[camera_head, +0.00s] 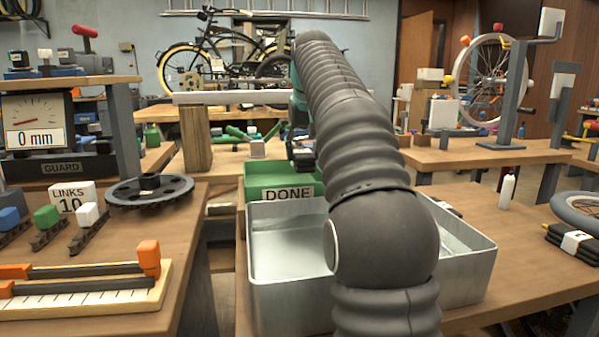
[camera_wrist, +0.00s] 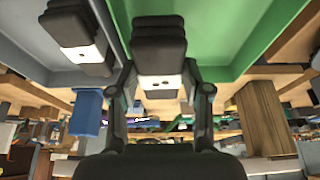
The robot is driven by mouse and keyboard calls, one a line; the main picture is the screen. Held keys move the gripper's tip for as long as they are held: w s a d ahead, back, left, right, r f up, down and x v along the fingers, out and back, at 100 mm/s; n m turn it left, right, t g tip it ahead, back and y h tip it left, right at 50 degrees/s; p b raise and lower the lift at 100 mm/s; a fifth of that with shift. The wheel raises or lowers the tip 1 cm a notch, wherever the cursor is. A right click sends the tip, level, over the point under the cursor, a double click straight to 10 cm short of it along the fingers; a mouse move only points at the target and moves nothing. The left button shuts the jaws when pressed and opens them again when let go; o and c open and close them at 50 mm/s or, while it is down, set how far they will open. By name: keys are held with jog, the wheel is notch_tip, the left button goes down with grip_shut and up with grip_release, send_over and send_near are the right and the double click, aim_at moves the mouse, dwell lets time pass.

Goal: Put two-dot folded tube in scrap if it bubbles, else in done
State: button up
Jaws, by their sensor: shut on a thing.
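The two-dot folded tube (camera_wrist: 159,45) is a black bundle with a white band showing two dark dots. My gripper (camera_wrist: 160,78) is shut on it in the wrist view. The green done bin (camera_wrist: 225,25) fills the top of the wrist view around the tube; I cannot tell whether the tube touches it. In the head view the done bin (camera_head: 258,178) stands behind the metal tank (camera_head: 285,300), and my arm hides most of my gripper (camera_head: 301,152) and the tube. The tank seems to hold clear water. No bubbles show. No scrap label shows.
One more banded tube (camera_head: 575,243) lies on the right bench. A wooden post (camera_head: 195,138) stands left of the done bin.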

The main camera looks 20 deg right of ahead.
aim_at(300, 167)
jog(key=shift+w+a+f, duration=0.15)
jog(key=shift+w+f, duration=0.05)
jog(key=shift+f, duration=0.3)
jog(key=shift+f+b, duration=1.1)
jog(key=shift+f, duration=0.6)
jog(key=shift+f, duration=0.1)
jog(key=o, duration=1.1)
